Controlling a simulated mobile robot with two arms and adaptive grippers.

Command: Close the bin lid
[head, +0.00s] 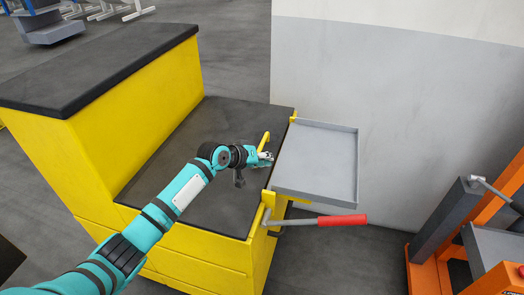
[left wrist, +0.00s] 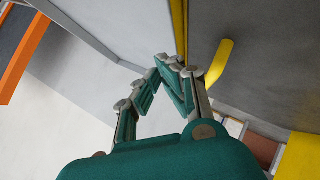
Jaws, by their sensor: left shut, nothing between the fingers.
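A yellow bin-like unit (head: 215,257) has a low dark flat panel (head: 185,150), which looks like the lid. It lies level on the unit, with a curved yellow handle (head: 266,141) near its right edge. My left gripper (head: 268,156) is shut and empty just above the panel's right edge, beside the handle and close to the grey tray (head: 345,185). In the left wrist view the fingertips (left wrist: 172,65) meet near a yellow strip, with the yellow handle (left wrist: 220,62) just to their right. I cannot tell whether they touch anything. My right gripper is out of view.
A raised yellow block with a dark top (head: 100,62) stands on the left. A red-gripped lever (head: 342,220) sticks out below the tray. A grey and white wall (head: 420,90) stands behind. An orange machine (head: 430,275) stands at the right, with floor between.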

